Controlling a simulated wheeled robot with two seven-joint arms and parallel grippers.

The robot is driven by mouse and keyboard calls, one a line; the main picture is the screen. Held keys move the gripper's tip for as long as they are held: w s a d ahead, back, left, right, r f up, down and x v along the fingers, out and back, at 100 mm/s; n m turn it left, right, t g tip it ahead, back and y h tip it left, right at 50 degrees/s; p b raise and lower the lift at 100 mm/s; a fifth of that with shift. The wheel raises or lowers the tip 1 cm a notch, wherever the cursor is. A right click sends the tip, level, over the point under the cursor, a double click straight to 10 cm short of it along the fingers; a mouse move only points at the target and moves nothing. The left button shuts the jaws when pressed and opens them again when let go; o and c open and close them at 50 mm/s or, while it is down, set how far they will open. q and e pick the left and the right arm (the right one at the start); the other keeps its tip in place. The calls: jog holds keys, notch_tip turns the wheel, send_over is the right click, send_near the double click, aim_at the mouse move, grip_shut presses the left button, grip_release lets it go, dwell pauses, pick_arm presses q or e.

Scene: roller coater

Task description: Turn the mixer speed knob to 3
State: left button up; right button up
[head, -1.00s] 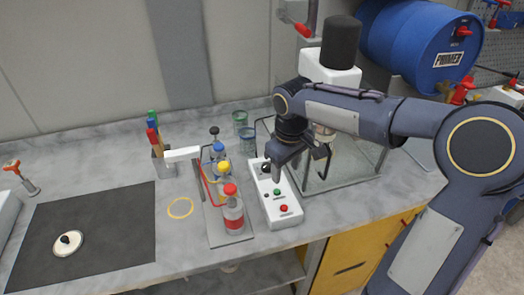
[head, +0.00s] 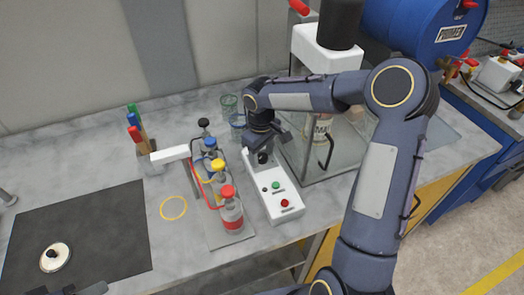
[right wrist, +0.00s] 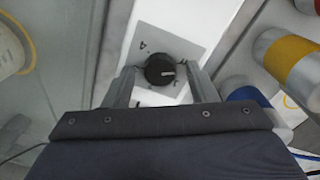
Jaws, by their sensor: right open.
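The black round mixer speed knob (right wrist: 160,72) sits on a grey dial plate (right wrist: 190,47) in the right wrist view. Its white pointer line points to the right in that view. The dial marks are too small to read surely. The knob is on the white control box (head: 259,188), at its far end. My right gripper (right wrist: 164,84) is open, with one finger on each side of the knob; I cannot tell whether they touch it. In the head view my right gripper (head: 262,152) stands over the knob and partly hides it. A dark part of my left gripper shows at the bottom-left edge.
Green (head: 276,185) and red (head: 285,203) buttons are on the box. Bottles with coloured caps, including a red-capped one (head: 231,212), stand close to its left. The mixer with a clear guard (head: 345,160) stands at right. A dark mat (head: 110,230) lies at left.

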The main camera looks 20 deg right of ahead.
jog(key=shift+f, duration=0.2)
jog(key=c, duration=1)
jog(key=shift+o, duration=0.2)
